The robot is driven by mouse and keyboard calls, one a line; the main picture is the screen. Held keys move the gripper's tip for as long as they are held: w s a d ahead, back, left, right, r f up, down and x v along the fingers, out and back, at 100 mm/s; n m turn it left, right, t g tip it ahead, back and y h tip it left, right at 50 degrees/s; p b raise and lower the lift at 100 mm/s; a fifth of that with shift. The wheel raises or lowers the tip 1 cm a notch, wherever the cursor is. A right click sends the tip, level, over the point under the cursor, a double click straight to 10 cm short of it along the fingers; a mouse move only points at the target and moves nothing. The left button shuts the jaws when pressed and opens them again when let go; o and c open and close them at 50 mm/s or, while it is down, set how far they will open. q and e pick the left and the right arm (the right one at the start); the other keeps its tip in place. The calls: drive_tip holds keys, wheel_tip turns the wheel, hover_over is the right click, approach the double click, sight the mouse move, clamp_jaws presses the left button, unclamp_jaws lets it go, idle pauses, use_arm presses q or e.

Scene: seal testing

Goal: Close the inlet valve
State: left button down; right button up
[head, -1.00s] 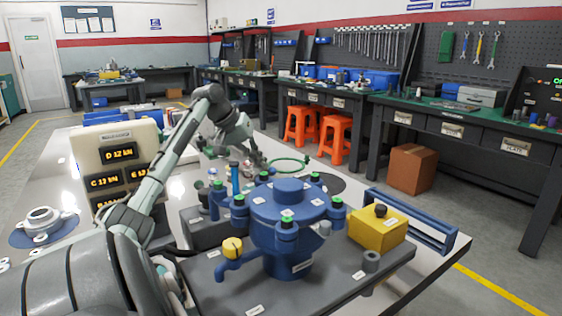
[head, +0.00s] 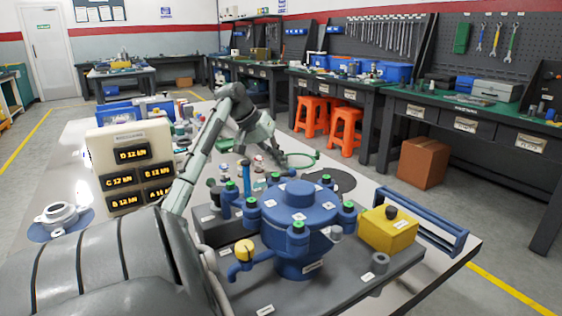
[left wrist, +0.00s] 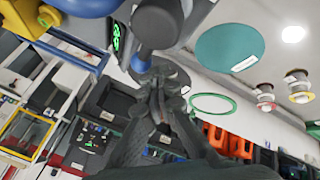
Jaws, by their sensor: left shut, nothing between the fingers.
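A blue vessel (head: 298,218) with green-topped clamps around its lid stands on a dark grey base plate (head: 340,285). A round yellow knob (head: 245,250) sits on the blue pipe elbow (head: 240,270) at the vessel's front left; it looks like a valve, but its label is unreadable. My left gripper (head: 276,157) is behind the vessel, apart from the yellow knob, above the far part of the table. In the left wrist view the dark fingers (left wrist: 158,78) are together with nothing held. A dark grey cylinder (left wrist: 157,24) shows close to them there. My right gripper is not in view.
A cream display unit (head: 130,165) with yellow readouts stands left. A yellow box (head: 388,230) with a black knob and a blue frame (head: 425,222) are right of the vessel. Small bottles and fittings stand between arm and vessel.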

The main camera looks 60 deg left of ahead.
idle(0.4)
use_arm(q)
drive_tip(key=v, duration=1.2)
drive_tip(key=shift+d, duration=0.1)
